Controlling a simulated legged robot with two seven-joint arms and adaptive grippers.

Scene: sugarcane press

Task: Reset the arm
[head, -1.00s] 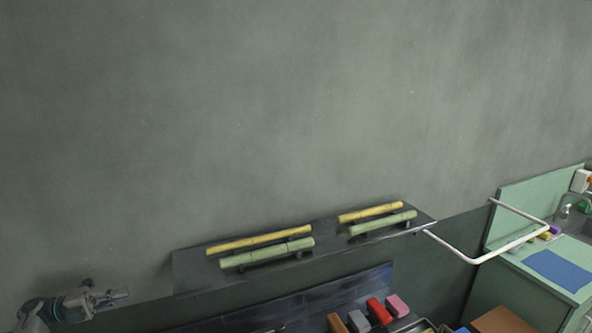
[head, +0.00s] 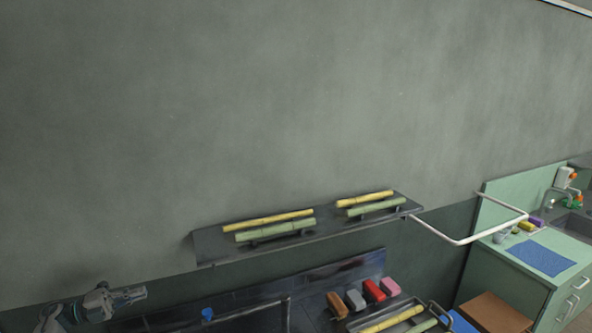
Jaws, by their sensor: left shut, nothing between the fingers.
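My left gripper (head: 134,293) is at the lower left of the head view, in front of the grey wall. Its fingers are together and hold nothing. It points to the right, left of and lower in the picture than the wall shelf (head: 215,243). My right gripper is not in the head view.
Yellow cane (head: 268,219) and green cane (head: 276,230) rest on the shelf, with another pair to the right. A white rail (head: 458,242) juts out beside it. Below are a metal tray (head: 352,325) with cane, several coloured blocks (head: 373,290) and a brown box (head: 495,312). A green counter (head: 520,275) stands right.

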